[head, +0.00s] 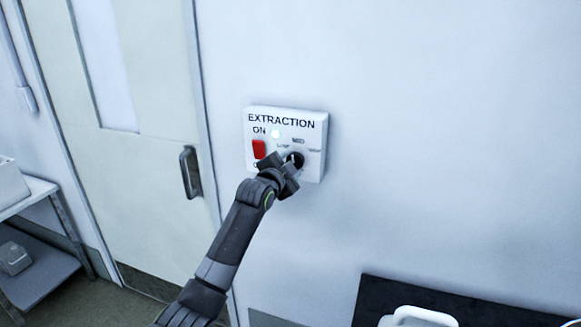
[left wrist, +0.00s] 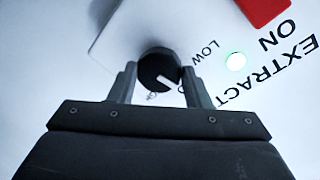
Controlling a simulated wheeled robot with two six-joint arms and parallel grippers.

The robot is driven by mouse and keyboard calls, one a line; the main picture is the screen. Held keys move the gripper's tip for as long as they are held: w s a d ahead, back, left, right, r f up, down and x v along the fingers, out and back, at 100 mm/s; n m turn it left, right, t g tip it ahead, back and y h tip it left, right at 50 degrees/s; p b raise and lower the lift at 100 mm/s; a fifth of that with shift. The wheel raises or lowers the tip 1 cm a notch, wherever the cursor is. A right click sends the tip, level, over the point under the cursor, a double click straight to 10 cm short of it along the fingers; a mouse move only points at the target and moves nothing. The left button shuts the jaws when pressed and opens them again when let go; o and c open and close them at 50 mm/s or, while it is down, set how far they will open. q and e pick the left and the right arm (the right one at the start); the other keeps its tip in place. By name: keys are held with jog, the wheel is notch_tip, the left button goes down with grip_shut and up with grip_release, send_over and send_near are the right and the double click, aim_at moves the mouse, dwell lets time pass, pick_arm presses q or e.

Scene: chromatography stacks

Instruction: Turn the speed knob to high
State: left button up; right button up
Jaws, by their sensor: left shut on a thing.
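The speed knob (head: 294,158) is a black round knob at the lower middle of the white EXTRACTION panel (head: 258,112) on the wall. In the head view, LOW, MED and HIGH labels are set around it. My left gripper (head: 284,172) reaches up to the panel from below and partly covers the knob. In the left wrist view, the knob (left wrist: 158,68) sits between the two fingers of my left gripper (left wrist: 158,80), which is shut on it. A pale notch shows on the knob; which label it points to is hard to tell. My right gripper is not in view.
A red switch (head: 259,149) is left of the knob, below ON, with a lit pale green lamp (head: 275,134) above it. A door with a dark handle (head: 190,172) stands to the left. A dark surface (head: 375,292) with a white object is at the lower right.

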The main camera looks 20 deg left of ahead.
pick_arm(q)
jog(key=m+p, duration=0.1)
jog(key=m, duration=0.4)
jog(key=m+y, duration=0.1)
jog(key=m, duration=0.3)
jog(key=shift+d+m+y+p, duration=0.15)
jog(key=shift+m+y+p, duration=0.15)
jog(key=shift+m+p, duration=0.65)
jog(key=shift+m, duration=0.85)
jog(key=shift+f, duration=0.1)
jog(key=o, duration=1)
jog(key=s+r+b, duration=0.1)
jog(key=s+b, duration=0.3)
jog(key=s, duration=1.3)
jog(key=shift+s+d+r, duration=0.2)
jog(key=shift+d+r, duration=0.05)
jog(key=shift+r, duration=0.15)
